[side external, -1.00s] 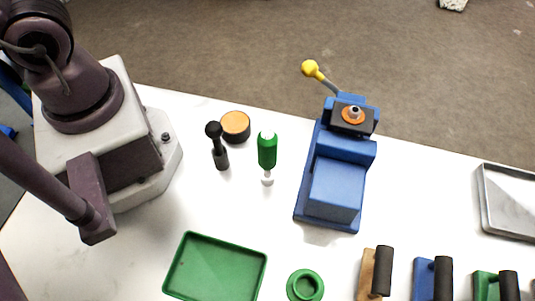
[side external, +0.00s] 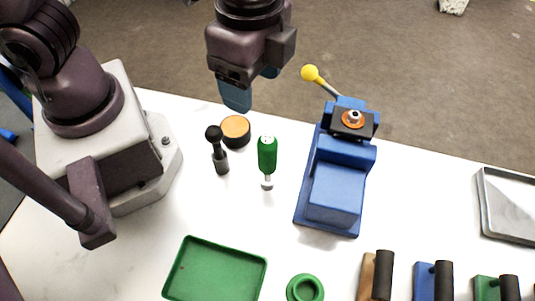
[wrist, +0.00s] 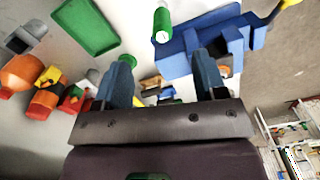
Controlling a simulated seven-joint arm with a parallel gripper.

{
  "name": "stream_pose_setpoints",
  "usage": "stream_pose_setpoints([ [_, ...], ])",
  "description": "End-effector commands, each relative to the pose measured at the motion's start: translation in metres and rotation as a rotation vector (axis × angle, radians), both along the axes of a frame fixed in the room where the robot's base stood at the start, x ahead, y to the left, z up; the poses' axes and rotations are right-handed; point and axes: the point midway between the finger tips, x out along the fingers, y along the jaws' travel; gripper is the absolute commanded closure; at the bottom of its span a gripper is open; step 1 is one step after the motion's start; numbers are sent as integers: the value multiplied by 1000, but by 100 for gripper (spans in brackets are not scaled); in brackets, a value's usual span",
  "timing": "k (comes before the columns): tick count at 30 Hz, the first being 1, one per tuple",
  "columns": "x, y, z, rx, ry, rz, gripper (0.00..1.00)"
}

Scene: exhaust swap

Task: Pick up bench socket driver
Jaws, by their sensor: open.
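A green-handled tool with a pale metal end (side external: 267,155), which looks like the bench socket driver, is on the white bench between a small black knob-topped tool (side external: 218,150) and the blue vise (side external: 335,180). Its green handle also shows in the wrist view (wrist: 162,25), beside the vise. My gripper (side external: 253,90) is open and empty, raised near the back edge of the bench, beyond and apart from the green tool. In the wrist view its two blue fingers (wrist: 163,58) are spread wide, with nothing between them held.
An orange-topped round container (side external: 235,129) stands close behind the two tools. The vise's yellow-knobbed lever (side external: 311,72) sticks up at the back. A green tray (side external: 215,268), a green ring (side external: 306,287) and several handled blocks line the front. A grey tray (side external: 510,205) is at right.

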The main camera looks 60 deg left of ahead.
Motion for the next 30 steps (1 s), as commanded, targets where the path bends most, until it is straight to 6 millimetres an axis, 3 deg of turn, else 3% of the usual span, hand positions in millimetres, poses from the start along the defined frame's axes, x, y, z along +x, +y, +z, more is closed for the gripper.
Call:
stream_pose_setpoints([
  [2, 2, -15, -11, 6, 21, -138, 35],
  [7, 9, -19, -8, -12, -5, -268, 35],
  [11, 9, -19, -24, -10, 0, -285, 35],
  [18, 9, -19, -68, -9, 0, -281, 35],
  [26, 9, -19, -89, -12, -4, -280, 35],
  [30, 10, -20, -109, -9, -1, -280, 35],
])
